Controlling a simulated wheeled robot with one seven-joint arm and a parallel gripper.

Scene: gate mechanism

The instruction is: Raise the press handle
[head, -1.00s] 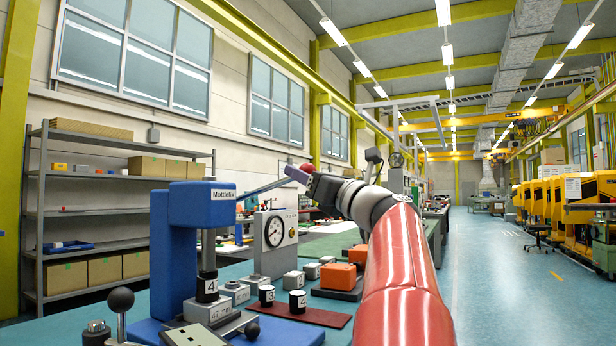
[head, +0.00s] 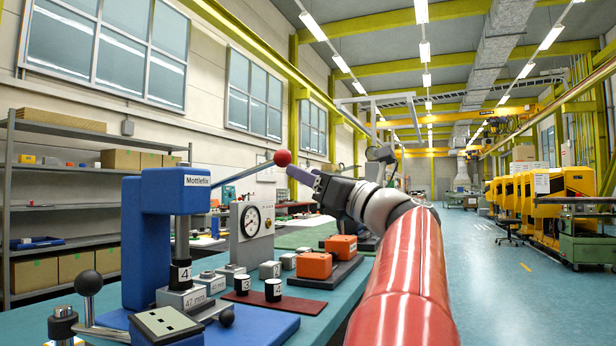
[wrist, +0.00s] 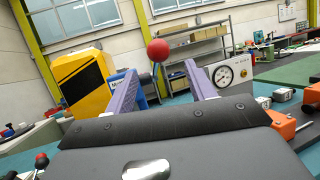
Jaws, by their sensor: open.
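The press handle is a grey rod (head: 245,172) with a red ball knob (head: 282,158), slanting up to the right from the blue press (head: 150,240) labelled "Mottlefix". My gripper (head: 301,175), with purple fingers, is just right of and slightly below the knob in the head view. In the wrist view the red knob (wrist: 158,50) shows between and a little above the tips of the two spread fingers (wrist: 160,72). The fingers are apart and hold nothing. I cannot tell whether any finger touches the knob. The rod is mostly hidden in the wrist view.
A dial gauge (head: 251,222) stands right of the press. Orange blocks (head: 315,265) and small numbered weights (head: 273,290) sit on the bench. A black-knobbed lever (head: 88,283) is at the front left. The aisle (head: 500,270) at right is clear.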

